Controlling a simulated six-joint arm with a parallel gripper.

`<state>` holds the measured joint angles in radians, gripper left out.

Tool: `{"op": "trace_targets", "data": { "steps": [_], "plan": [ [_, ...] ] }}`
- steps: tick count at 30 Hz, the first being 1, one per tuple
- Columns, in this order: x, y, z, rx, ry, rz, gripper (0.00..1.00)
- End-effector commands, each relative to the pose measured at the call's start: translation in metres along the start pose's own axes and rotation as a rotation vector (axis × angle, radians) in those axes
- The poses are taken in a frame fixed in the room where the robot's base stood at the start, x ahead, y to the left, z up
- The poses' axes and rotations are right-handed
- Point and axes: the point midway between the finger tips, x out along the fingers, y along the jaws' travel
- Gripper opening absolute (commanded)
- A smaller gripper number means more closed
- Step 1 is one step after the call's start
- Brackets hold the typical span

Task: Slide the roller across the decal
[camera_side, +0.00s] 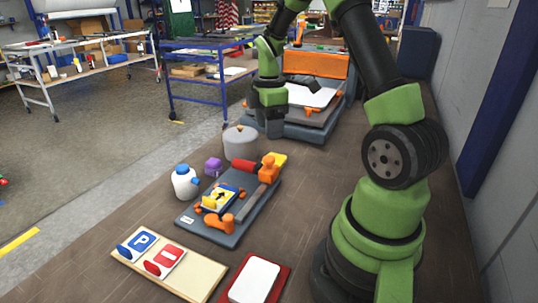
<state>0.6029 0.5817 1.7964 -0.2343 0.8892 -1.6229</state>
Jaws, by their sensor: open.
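A red cylinder (243,165), which looks like the roller, lies at the far end of a grey board (230,233), beside an orange piece (269,166). A small plate with a yellow face and black arrow (219,198), which looks like the decal on its sign, sits on the board between orange clamps (219,224). Whether the decal lies flat cannot be told.
In front are a wooden tray with two signs (196,286) and a red mat with a white plate (254,280). Bench surface at left is clear.

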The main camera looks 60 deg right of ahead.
Motion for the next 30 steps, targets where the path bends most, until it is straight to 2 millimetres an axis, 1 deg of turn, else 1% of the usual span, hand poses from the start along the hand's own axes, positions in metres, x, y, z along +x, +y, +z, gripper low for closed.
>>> {"op": "trace_targets", "data": {
  "steps": [1,6,9,12,15,18,25,26,27,29,30],
  "plan": [
    [0.01,-0.002,0.0,-0.001,-0.001,-0.007,0.59],
    [0.043,-0.002,0.0,0.0,-0.001,-0.008,0.59],
    [0.059,-0.002,0.0,0.001,0.0,-0.006,0.59],
    [0.072,-0.001,-0.001,0.002,0.0,-0.005,0.59],
    [0.079,-0.001,-0.001,0.003,0.001,-0.003,0.59],
    [0.083,-0.001,-0.001,0.003,0.001,-0.002,0.59],
    [0.083,-0.001,-0.001,0.003,0.001,-0.001,0.59],
    [0.083,-0.001,-0.001,0.003,0.001,-0.001,0.52],
    [0.083,-0.001,-0.001,0.003,0.001,-0.001,0.43],
    [0.083,-0.001,-0.001,0.003,0.001,-0.001,0.29],
    [0.083,-0.001,-0.001,0.003,0.001,-0.001,0.2]
  ]
}}
